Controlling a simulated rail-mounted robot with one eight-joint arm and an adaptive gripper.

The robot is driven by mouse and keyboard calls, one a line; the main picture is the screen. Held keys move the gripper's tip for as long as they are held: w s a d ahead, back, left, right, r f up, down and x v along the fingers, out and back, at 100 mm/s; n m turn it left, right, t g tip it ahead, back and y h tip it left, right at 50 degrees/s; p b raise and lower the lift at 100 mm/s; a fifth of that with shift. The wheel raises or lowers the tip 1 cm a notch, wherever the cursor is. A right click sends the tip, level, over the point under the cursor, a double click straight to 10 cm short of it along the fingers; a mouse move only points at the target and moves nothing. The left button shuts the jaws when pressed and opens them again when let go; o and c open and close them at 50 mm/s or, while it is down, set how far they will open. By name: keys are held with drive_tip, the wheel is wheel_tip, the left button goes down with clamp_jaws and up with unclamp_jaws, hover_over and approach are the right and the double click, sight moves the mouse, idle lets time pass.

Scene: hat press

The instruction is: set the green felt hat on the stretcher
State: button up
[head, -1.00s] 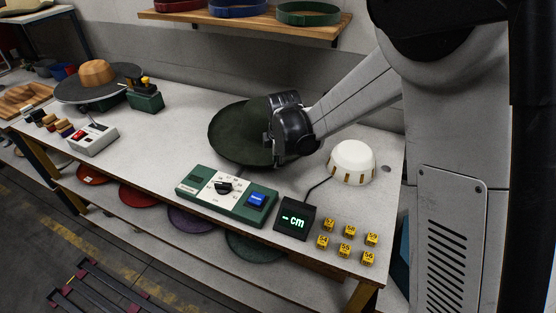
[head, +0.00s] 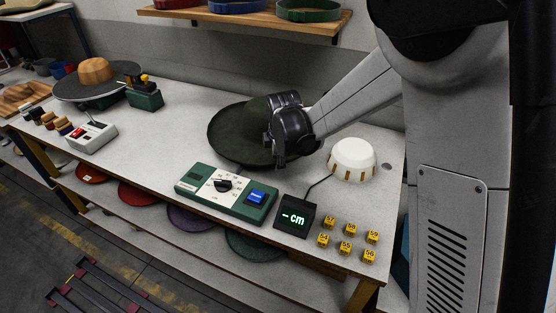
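The green felt hat (head: 229,134) is a dark green, wide-brimmed shape on the bench, left of the white stretcher. My gripper (head: 277,150) is at the hat's right side, over its crown, and hides part of it. Its fingers are dark against the dark felt, so I cannot tell whether they are open or shut on it. The stretcher (head: 352,160) is a low white dome with slots round its base, standing bare at the right of the bench.
A green control box (head: 227,193) and a black display reading "- cm" (head: 295,216) lie in front. Several yellow numbered cubes (head: 345,246) sit at the right front edge. A wooden hat block on a dark disc (head: 97,78) and a grey switch box (head: 91,136) stand left.

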drive_tip(key=a+v, duration=0.1)
drive_tip(key=v, duration=1.1)
drive_tip(key=s+d+r+m+t+b, duration=0.1)
drive_tip(key=s+d+r+m, duration=0.2)
drive_tip(key=s+d+m, duration=0.25)
drive_tip(key=s+d+r+m+t, duration=0.1)
drive_tip(key=s+d+r+m, duration=0.3)
drive_tip(key=s+d, duration=0.3)
drive_tip(key=s+d+f+m+t, duration=0.1)
drive_tip(key=s+d+m, duration=0.3)
drive_tip(key=s, duration=0.3)
drive_tip(key=s+d+f+m+t+b, duration=0.1)
drive_tip(key=s+d+m, duration=0.3)
drive_tip(key=s+m, duration=0.3)
drive_tip(key=shift+f+h, duration=0.3)
drive_tip(key=shift+f, duration=0.1)
idle(1.1)
